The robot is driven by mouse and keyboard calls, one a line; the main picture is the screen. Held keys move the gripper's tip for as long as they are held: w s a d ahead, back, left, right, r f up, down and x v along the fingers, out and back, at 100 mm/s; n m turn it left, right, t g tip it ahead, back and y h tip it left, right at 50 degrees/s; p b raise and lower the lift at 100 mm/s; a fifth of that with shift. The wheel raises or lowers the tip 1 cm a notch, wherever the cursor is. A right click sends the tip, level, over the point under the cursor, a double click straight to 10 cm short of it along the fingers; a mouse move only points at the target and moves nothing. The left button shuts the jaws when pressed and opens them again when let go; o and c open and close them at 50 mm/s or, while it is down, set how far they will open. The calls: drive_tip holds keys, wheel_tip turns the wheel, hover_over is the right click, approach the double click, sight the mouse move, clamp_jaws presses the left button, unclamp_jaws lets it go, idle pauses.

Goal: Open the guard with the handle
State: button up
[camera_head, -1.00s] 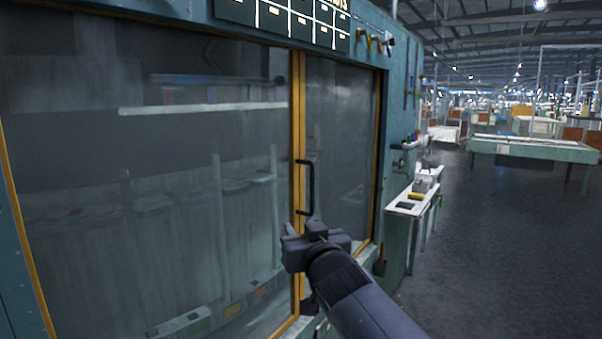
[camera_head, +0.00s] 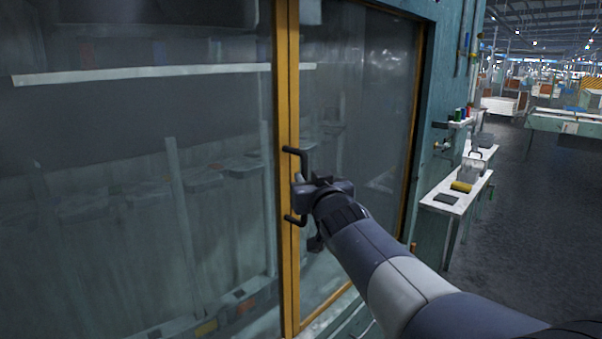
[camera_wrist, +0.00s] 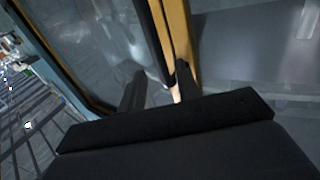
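The guard is a large glazed panel with a yellow frame (camera_head: 289,270) on a teal machine, and it looks closed. Its black handle (camera_head: 302,163) is a vertical bar on the yellow upright; my gripper covers its middle. My gripper (camera_head: 303,190) is at the handle's mid-height, in front of it. In the wrist view my gripper (camera_wrist: 157,90) has its two fingers apart, with a gap between them. A dark bar, seemingly the handle (camera_wrist: 153,30), runs down beside the yellow frame toward that gap. Whether the fingers touch it I cannot tell.
A second dark glass pane (camera_head: 365,110) lies right of the yellow upright. A white side shelf (camera_head: 460,190) with small items juts from the machine at right. Open dark floor (camera_head: 540,220) lies further right.

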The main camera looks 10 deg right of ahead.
sight(305, 172)
drive_tip(key=shift+w+a, duration=0.15)
drive_tip(key=shift+w, duration=2.45)
drive_tip(key=shift+c, duration=0.5)
clamp_jaws()
